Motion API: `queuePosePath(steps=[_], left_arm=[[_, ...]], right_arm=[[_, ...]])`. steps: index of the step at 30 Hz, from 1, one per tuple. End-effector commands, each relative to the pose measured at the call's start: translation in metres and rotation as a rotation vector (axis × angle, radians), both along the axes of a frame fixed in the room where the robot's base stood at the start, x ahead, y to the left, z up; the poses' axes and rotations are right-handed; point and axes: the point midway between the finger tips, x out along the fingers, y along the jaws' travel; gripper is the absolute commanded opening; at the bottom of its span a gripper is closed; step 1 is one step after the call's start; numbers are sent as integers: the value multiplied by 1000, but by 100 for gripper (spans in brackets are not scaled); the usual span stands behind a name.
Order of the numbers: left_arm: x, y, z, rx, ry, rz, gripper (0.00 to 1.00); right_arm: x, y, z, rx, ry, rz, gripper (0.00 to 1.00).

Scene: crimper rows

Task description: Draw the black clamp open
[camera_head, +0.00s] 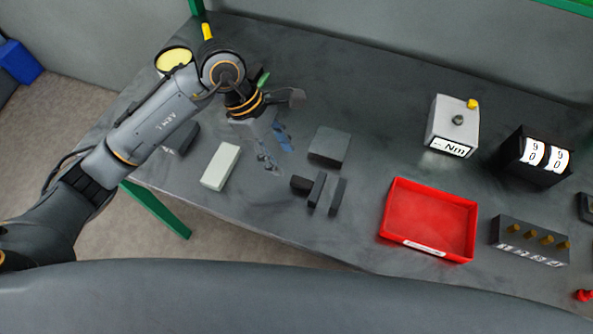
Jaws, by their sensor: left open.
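The black clamp (317,190) appears to be the group of small dark parts on the grey bench: a short block at left and narrow upright bars beside it. A gap shows between the bar next to the block and the bar further right. My left gripper (280,160) hangs over the bench, up and to the left of the clamp, pointing down. It is open, with nothing seen between its fingers, and apart from the clamp. My right gripper is not in view.
A dark grey block (329,146) lies just behind the clamp, and a pale block (221,166) to its left. A red tray (388,208) stands to the right. Further right are a white meter box (441,116), a black counter (515,157) and a dark knob strip (510,240).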

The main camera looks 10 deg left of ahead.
Motion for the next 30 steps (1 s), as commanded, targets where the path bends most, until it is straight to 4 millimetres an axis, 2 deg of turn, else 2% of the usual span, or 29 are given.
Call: queuePosePath(steps=[2, 5, 8, 12, 17, 26, 29, 30], left_arm=[[-4, -8, -15, -1, 7, 0, 45], [-6, -16, -35, -2, 6, 0, 45], [-7, -23, -53, -4, 6, 0, 45], [-8, -31, -72, -4, 4, 2, 45], [-9, -35, -84, -4, 1, 0, 45], [-9, -36, -87, -2, 0, 0, 45], [-9, -36, -87, -3, 0, 0, 29], [-9, -36, -87, -3, 0, 0, 21]], right_arm=[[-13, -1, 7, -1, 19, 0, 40], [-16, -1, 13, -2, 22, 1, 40], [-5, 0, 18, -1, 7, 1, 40], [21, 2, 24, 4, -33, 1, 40], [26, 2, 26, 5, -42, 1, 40], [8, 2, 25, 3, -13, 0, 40], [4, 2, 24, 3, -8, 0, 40], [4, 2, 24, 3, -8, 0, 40]])
